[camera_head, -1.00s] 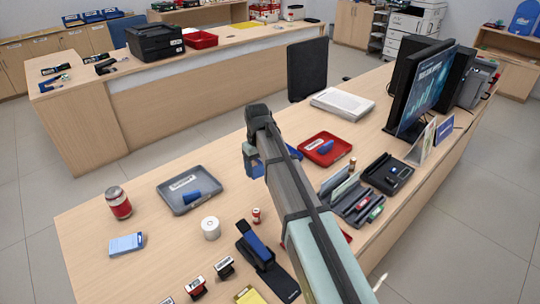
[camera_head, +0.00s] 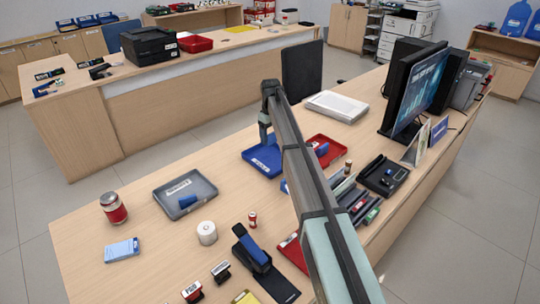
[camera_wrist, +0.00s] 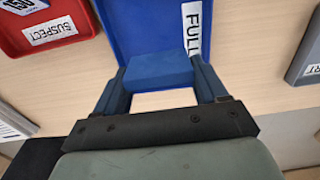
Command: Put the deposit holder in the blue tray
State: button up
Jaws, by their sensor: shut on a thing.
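My gripper (camera_head: 264,137) hangs over the blue tray (camera_head: 256,163), partly hidden by my arm in the head view. In the wrist view, my gripper (camera_wrist: 160,82) has two blue fingers shut on a blue block-like piece, which I take as the deposit holder (camera_wrist: 160,70). The blue tray lies beyond it in the wrist view (camera_wrist: 140,28) and bears a white label reading "FULL". The head view does not show the held piece clearly. I cannot tell its height over the tray.
A red tray (camera_head: 336,145) labelled "SUSPECT" with a blue piece lies right of the blue tray. A grey tray (camera_head: 208,185) with another blue piece lies left. A stapler (camera_head: 252,250), paper roll (camera_head: 207,233), can (camera_head: 113,208) and pen organiser (camera_head: 352,200) stand nearer.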

aim_at(270, 160)
jog(key=shift+f, duration=4.8)
jog(key=shift+f, duration=0.1)
jog(key=o, duration=1)
jog(key=shift+o, duration=0.2)
notch_tip(270, 160, up, 12)
jog(key=shift+r, duration=0.15)
